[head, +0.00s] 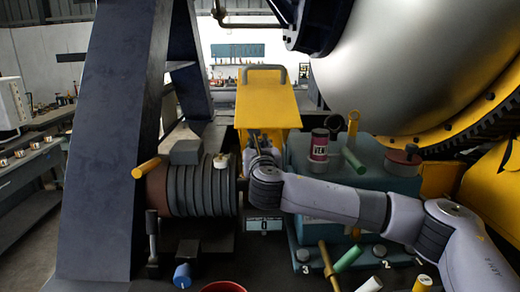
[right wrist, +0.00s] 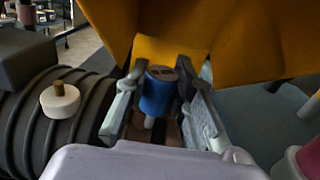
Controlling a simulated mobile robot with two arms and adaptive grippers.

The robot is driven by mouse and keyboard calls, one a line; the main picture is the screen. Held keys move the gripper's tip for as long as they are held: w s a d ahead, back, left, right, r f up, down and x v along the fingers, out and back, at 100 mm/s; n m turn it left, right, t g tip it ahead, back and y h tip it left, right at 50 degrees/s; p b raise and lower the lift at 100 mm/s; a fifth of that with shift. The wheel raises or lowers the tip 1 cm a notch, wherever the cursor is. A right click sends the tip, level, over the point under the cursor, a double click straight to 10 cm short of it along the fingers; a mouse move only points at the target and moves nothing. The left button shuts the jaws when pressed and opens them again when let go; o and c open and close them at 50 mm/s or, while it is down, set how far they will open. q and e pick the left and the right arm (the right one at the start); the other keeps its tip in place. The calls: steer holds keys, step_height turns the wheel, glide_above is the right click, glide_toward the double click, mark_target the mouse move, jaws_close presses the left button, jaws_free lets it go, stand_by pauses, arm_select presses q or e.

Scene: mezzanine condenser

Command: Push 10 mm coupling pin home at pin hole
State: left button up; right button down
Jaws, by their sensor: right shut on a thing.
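My right gripper (head: 256,142) reaches in from the right, over the gap between the dark ribbed cylinder (head: 200,188) and the teal housing (head: 375,190). In the right wrist view its two fingers (right wrist: 161,76) are shut on a blue-headed pin (right wrist: 157,92), one on each side. A short pale shank shows below the blue head and points down to a dark, brownish gap. The pin hole itself is hidden, so I cannot tell how deep the shank sits. The pin cannot be made out in the head view. My left gripper is not in view.
A yellow guard (head: 266,105) stands close behind the gripper. A white knob (right wrist: 60,98) sits on the ribbed cylinder to its left. A blue cylinder (head: 182,275) and a red-rimmed container (head: 223,287) are in front.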

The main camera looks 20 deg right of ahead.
steer(key=shift+w+d+r, duration=0.1)
steer(key=shift+w, duration=0.35)
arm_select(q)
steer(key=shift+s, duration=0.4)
arm_select(e)
steer(key=shift+x, duration=1.75)
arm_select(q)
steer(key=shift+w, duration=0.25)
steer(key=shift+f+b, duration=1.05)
arm_select(e)
steer(key=shift+f, duration=2.15)
steer(key=c, duration=1.3)
jaws_free()
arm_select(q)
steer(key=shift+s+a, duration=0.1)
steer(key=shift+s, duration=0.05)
arm_select(e)
steer(key=shift+s+a, duration=0.1)
steer(key=shift+a, duration=0.15)
